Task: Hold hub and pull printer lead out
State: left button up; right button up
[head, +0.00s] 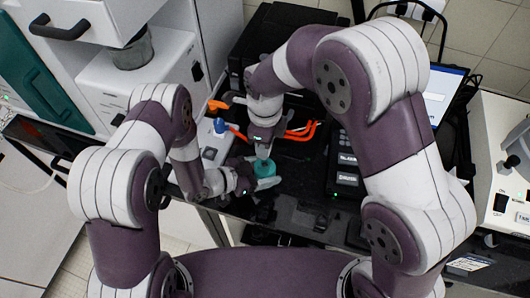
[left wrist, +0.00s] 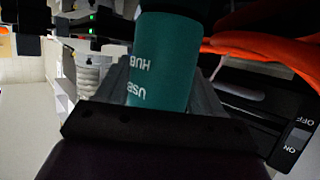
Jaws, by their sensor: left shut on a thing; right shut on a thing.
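The USB hub is a teal cylinder (head: 265,168) on the dark bench top, near its front edge. In the left wrist view the hub (left wrist: 165,60) shows its white "USB HUB" lettering, upside down. My left gripper (head: 257,178) is shut on the hub, with grey fingers on either side of it. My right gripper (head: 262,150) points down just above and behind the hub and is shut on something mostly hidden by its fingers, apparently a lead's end. Orange leads (head: 300,133) lie beside it; which is the printer's I cannot tell. An orange lead (left wrist: 265,45) also crosses the left wrist view.
A black printer-like box (head: 262,40) stands behind. A dark device with small displays (head: 347,160) is right of the hub, and a lit tablet screen (head: 440,95) is further right. A white power strip (head: 210,145) lies to the left. My arms hide part of the bench.

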notch_tip(320, 180, up, 5)
jog(key=shift+f, duration=0.15)
pick_arm(q)
jog(key=o, duration=1.4)
